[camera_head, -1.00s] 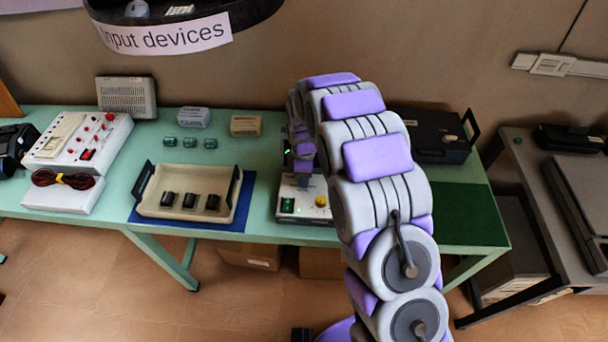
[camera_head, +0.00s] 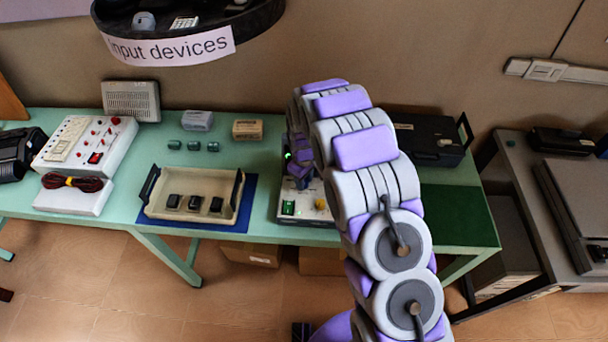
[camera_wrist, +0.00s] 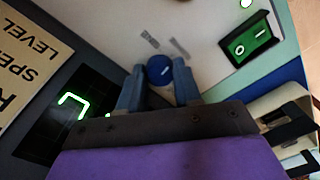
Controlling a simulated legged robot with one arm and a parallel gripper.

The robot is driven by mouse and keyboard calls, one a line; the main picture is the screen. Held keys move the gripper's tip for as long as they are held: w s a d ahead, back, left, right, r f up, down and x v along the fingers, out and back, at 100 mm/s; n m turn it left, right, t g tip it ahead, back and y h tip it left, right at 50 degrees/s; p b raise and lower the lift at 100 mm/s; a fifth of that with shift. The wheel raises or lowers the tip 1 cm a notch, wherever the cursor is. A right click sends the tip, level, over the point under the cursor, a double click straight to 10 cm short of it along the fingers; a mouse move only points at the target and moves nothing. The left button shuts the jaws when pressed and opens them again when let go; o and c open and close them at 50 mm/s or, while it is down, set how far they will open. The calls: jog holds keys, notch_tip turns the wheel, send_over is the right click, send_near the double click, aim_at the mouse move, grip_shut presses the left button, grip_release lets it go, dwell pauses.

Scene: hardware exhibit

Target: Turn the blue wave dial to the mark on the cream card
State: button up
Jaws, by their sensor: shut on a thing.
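The blue dial (camera_wrist: 159,67) has a white pointer line and shows near the middle of the wrist view. My gripper (camera_wrist: 158,85) is shut on it, with one blue-grey fingertip on each side. Two small grey printed marks lie on the pale panel just beyond the dial. A cream card (camera_wrist: 28,62) with dark upside-down lettering, "LEVEL" among it, is at the left edge, partly cut off. A dark display (camera_wrist: 75,115) beside it shows a green wave-like trace. In the head view my gripper (camera_head: 298,178) is over the panel unit, and my arm hides the dial.
A cream tray (camera_head: 193,210) with several black switches stands to the left on a blue mat. A black case (camera_head: 425,137) is at the back right.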

jog(key=m+p, duration=0.2)
jog(key=m, duration=0.3)
jog(key=shift+w+r+m, duration=0.1)
jog(key=shift+r+m, duration=0.05)
jog(key=shift+m, duration=0.15)
jog(key=m+p, duration=0.1)
jog(key=m, duration=0.4)
jog(key=shift+m+p, duration=0.3)
jog(key=o, duration=0.8)
jog(key=shift+a, duration=0.1)
jog(key=shift+c, duration=0.2)
notch_tip(320, 180, up, 17)
jog(key=p, duration=0.1)
jog(key=shift+a, duration=0.1)
